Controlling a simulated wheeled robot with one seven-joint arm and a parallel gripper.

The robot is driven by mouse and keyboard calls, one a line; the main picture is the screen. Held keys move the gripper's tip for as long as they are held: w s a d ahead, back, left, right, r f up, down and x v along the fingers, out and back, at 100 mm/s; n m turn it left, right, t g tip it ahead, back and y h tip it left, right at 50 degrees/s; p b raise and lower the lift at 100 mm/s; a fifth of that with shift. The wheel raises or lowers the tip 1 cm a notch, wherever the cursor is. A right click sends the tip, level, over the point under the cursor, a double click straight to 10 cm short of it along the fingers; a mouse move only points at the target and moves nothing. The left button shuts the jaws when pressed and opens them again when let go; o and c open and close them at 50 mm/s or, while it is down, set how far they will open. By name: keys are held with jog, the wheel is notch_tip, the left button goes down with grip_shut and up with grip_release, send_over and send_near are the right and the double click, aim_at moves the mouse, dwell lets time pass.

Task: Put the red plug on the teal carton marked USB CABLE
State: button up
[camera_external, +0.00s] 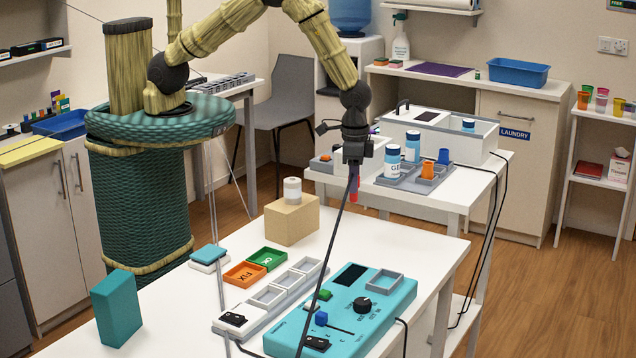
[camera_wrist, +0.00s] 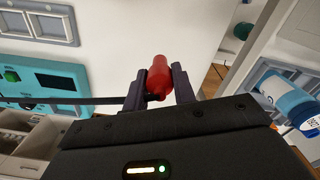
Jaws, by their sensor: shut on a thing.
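The red plug (camera_external: 354,190) is between the fingers of my gripper (camera_external: 354,170), held in the air beyond the white table's far right part. In the wrist view my gripper (camera_wrist: 160,88) is shut on the red plug (camera_wrist: 159,73), whose end sticks out past the fingertips. A dark cable (camera_external: 327,253) runs from near the plug down across the table. A teal carton (camera_external: 118,308) stands upright at the table's left front, well away from my gripper. No marking on it is readable from here.
On the white table (camera_external: 180,325) are a teal control box (camera_external: 340,325), an orange tray (camera_external: 244,274), a green tray (camera_external: 267,258), a cardboard box (camera_external: 291,220) and a small teal-and-white stack (camera_external: 208,258). A side table behind holds bottles (camera_external: 392,160). Bare tabletop lies around the carton.

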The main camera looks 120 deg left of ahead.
jog(key=shift+d, duration=0.1)
jog(key=d+r+m, duration=0.2)
jog(key=d+m, duration=0.3)
jog(key=d, duration=1.2)
jog(key=d+r+m, duration=0.3)
jog(key=d+m, duration=0.1)
jog(key=d, duration=1.3)
jog(key=s+d+r+m, duration=0.4)
jog(key=s+d, duration=0.5)
jog(key=d, duration=0.5)
jog(key=s+d+r+m, duration=0.3)
jog(key=s+d, duration=0.6)
jog(key=d, duration=0.4)
jog(key=shift+d+r+m, duration=0.4)
jog(key=shift+m, duration=0.2)
notch_tip(320, 180, down, 6)
jog(key=p, duration=0.1)
jog(key=shift+f+p, duration=0.15)
jog(key=shift+p, duration=0.15)
